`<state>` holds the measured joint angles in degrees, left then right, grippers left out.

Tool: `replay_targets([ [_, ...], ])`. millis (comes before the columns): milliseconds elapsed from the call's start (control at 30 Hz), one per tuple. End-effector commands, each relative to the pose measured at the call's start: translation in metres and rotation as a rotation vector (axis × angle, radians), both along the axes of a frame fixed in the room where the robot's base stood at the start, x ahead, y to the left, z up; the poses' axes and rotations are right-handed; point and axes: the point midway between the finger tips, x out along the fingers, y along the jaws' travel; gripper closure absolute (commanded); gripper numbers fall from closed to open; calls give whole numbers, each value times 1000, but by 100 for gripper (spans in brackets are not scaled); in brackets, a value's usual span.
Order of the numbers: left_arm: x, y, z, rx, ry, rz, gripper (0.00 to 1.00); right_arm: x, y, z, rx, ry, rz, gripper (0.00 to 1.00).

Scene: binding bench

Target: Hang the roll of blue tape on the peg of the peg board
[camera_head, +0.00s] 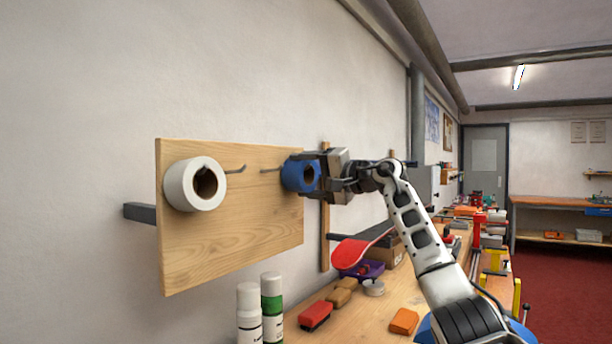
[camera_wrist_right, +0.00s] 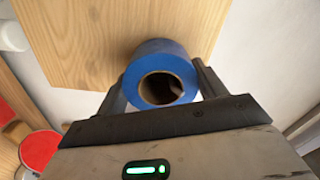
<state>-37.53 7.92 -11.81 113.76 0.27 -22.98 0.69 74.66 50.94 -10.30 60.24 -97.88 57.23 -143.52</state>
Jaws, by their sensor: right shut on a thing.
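The roll of blue tape (camera_head: 299,176) is between the fingers of my right gripper (camera_head: 308,174), in front of the right edge of the wooden peg board (camera_head: 235,240). In the right wrist view the fingers close on the blue roll (camera_wrist_right: 160,60) from both sides, and its hole faces the camera. My left gripper is out of view.
A white roll (camera_head: 194,184) hangs at the board's left. Two spray cans (camera_head: 271,300) stand below the board. The bench (camera_head: 375,318) holds a red block (camera_head: 315,315), an orange block (camera_head: 404,321) and a red paddle-like thing (camera_head: 348,253).

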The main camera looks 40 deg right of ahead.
Motion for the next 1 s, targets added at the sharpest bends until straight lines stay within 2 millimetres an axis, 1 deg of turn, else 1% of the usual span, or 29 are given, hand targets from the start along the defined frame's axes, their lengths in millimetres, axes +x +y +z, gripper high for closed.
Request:
replay_targets([
  [300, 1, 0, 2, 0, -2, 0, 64, 0, 0, -2, -1, 5, 1, 48],
  [333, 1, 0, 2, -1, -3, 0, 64, 0, 0, -2, -1, 5, 1, 22],
  [400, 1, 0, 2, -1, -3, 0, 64, 0, 0, -2, -1, 5, 1, 5],
  [600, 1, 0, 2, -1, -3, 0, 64, 0, 0, -1, -1, 3, 1, 5],
  [633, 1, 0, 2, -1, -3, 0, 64, 0, 0, -2, -2, 6, 1, 0],
  [867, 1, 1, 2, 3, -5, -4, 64, 0, 0, -2, -1, 3, 1, 0],
  [1000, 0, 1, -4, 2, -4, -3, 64, -7, -3, -3, -3, 3, -1, 0],
])
